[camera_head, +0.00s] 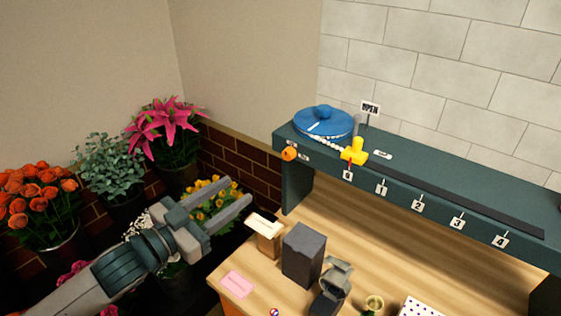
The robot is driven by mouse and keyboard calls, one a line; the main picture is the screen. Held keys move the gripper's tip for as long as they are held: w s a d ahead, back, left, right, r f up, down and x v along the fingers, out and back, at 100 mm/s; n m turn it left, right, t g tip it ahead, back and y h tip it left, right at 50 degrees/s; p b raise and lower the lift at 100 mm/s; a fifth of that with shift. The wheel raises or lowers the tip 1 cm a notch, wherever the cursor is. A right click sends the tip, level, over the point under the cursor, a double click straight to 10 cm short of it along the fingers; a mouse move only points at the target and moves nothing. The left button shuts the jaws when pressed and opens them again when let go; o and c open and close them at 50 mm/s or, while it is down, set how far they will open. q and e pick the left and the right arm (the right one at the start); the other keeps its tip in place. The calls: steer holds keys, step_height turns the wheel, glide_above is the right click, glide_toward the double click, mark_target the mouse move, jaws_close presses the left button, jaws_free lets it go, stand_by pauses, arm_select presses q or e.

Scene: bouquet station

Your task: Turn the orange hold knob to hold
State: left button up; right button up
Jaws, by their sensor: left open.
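The orange hold knob (289,153) is a small round knob on the front face of the dark green shelf (460,193), near its left end. Small white labels sit beside it, too small to read. Which way the knob is turned I cannot tell. My left gripper (240,196) is open and empty, in front of the flowers at the left. Its fingers point right and up, below and left of the knob, apart from it.
On the shelf are a blue round lidded piece (324,122), a yellow slider (354,152) and a small sign (370,108). Below, the wooden bench (350,251) holds a dark grey block (302,254) and a pink card (238,284). Orange roses (38,198) and pink lilies (167,128) stand left.

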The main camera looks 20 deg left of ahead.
arm_select(q)
steer(key=shift+w+b, duration=1.1)
steer(key=b, duration=0.5)
glide_toward(286, 156)
steer(key=p+x, duration=0.3)
steer(key=x, duration=0.3)
steer(key=shift+w+r, duration=0.1)
steer(key=shift+w, duration=0.05)
steer(key=shift+x, duration=0.9)
steer(key=c, duration=1.1)
